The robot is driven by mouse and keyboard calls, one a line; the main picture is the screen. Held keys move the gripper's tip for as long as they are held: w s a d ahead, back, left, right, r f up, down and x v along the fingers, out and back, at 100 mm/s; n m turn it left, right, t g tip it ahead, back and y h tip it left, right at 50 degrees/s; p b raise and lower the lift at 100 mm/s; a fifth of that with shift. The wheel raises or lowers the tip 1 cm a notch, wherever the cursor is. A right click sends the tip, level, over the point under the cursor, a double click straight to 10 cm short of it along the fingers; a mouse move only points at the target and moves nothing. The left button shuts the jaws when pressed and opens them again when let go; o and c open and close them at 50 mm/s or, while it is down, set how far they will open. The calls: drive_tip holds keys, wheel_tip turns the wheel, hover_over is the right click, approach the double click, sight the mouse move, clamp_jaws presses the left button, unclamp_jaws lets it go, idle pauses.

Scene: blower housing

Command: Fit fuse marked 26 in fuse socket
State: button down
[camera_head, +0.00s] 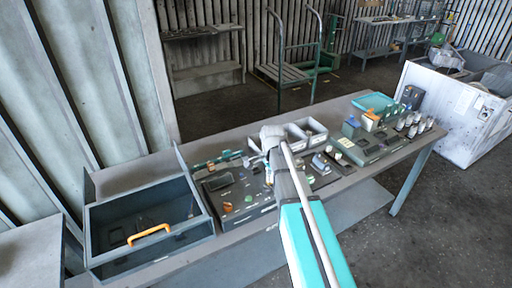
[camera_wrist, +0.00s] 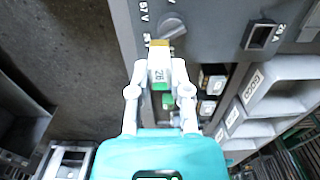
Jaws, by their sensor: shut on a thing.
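My gripper (camera_wrist: 159,72) is shut on a small white fuse marked 26 (camera_wrist: 160,75), with a gold-brown far end and green near the other end. The fuse is between the two white fingers, over the edge of a grey panel (camera_wrist: 215,25). In the head view my gripper (camera_head: 271,137) is over the middle of the workbench, and the fuse is too small to make out there. Two small white-faced pieces (camera_wrist: 211,82) sit in dark slots right of the gripper. I cannot tell which opening is the fuse socket or whether the fuse touches the panel.
The panel carries a round knob (camera_wrist: 171,24) and a black switch (camera_wrist: 261,35) marked 20 A. Grey bins (camera_wrist: 266,92) stand to the right. A dark open box (camera_head: 150,225) with an orange handle is at the bench's left end. The workbench (camera_head: 215,146) holds many small parts.

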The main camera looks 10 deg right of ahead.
drive_tip(key=w+a+r+p, duration=0.2)
drive_tip(key=w+a, duration=0.1)
drive_tip(key=w, duration=1)
drive_tip(key=shift+w+r, duration=0.15)
drive_tip(key=shift+r, duration=0.05)
drive_tip(key=shift+f, duration=0.1)
drive_tip(key=shift+f+b, duration=2.8)
drive_tip(key=shift+b, duration=0.1)
drive_tip(key=shift+f+b, duration=1.35)
drive_tip(key=shift+b, duration=0.05)
drive_tip(key=c, duration=0.5)
unclamp_jaws()
drive_tip(key=shift+r, duration=0.15)
